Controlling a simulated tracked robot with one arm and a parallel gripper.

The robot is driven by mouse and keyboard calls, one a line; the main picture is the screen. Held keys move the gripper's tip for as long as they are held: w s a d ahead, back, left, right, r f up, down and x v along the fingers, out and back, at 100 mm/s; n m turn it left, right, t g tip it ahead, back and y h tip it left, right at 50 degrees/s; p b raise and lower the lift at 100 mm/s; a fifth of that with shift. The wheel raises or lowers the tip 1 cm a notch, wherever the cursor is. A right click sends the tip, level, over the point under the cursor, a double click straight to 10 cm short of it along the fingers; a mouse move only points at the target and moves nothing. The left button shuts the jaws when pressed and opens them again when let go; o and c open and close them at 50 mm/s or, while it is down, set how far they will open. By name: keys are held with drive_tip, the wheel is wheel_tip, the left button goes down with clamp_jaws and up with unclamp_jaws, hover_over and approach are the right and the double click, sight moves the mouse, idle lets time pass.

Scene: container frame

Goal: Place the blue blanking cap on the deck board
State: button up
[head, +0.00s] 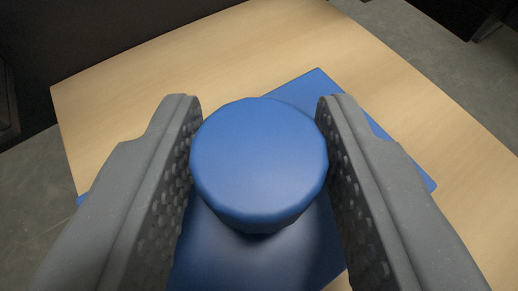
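The blue blanking cap (258,158) is a round blue disc with a darker underside, in the middle of the head view. My gripper (259,110) has one grey textured finger on each side of it, and both appear to touch its sides. The cap is over a flat blue square (318,88) that lies on a light wooden board (200,62). A dark shadow shows beneath the cap's near edge. I cannot tell whether the cap rests on the blue square or is held just above it.
Bare wood lies around the blue square, mostly behind it and to the right. Grey floor (425,60) shows past the board's right edge and at the left. Dark objects stand at the top right and far left.

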drive_tip(key=shift+o, duration=0.9)
drive_tip(key=shift+r, duration=0.1)
drive_tip(key=shift+s+r, duration=0.1)
drive_tip(key=p+v, duration=0.2)
drive_tip(key=v, duration=0.9)
drive_tip(key=shift+s+r, duration=0.1)
drive_tip(key=shift+s, duration=0.3)
